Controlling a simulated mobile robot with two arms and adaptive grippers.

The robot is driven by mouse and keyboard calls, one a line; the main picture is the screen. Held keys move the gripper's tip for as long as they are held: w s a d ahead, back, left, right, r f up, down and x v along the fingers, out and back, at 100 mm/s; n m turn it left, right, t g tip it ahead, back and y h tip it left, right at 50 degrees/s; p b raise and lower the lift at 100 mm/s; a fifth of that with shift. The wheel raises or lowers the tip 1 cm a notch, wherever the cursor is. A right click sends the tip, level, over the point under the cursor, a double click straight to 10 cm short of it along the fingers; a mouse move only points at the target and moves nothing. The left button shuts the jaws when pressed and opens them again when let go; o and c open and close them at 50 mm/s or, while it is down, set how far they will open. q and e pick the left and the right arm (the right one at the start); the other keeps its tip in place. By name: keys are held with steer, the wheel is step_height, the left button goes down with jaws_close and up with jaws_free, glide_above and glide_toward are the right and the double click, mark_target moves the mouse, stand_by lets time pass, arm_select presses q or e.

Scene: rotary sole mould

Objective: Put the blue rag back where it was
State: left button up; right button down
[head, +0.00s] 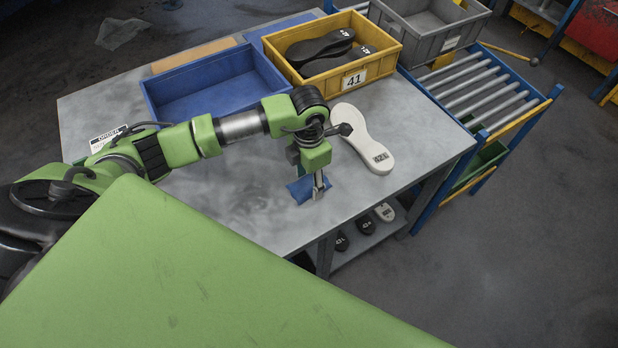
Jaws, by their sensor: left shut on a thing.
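The blue rag (301,190) shows in the head view near the front edge of the grey table, below the yellow crate. My left gripper (318,193) points down at it and is shut on the rag. Part of the rag is hidden behind the fingers. I cannot tell whether the rag rests on the table top or hangs just above it. My right gripper is not in view.
A white sole (362,135) lies just right of my gripper. An empty blue tray (165,110) and a yellow crate (347,82) with dark soles stand behind. A roller rack (480,85) adjoins on the right. The table's left front (235,205) is clear.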

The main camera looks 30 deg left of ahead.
mark_target(309, 183)
arm_select(q)
steer(key=shift+f, duration=0.25)
steer(key=o, duration=0.9)
steer(key=shift+r, duration=0.1)
steer(key=shift+o, duration=0.4)
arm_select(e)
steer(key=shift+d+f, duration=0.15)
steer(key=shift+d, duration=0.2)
arm_select(q)
steer(key=shift+r, duration=0.5)
step_height(309, 183, up, 11)
steer(key=b, duration=0.2)
steer(key=shift+r, duration=0.2)
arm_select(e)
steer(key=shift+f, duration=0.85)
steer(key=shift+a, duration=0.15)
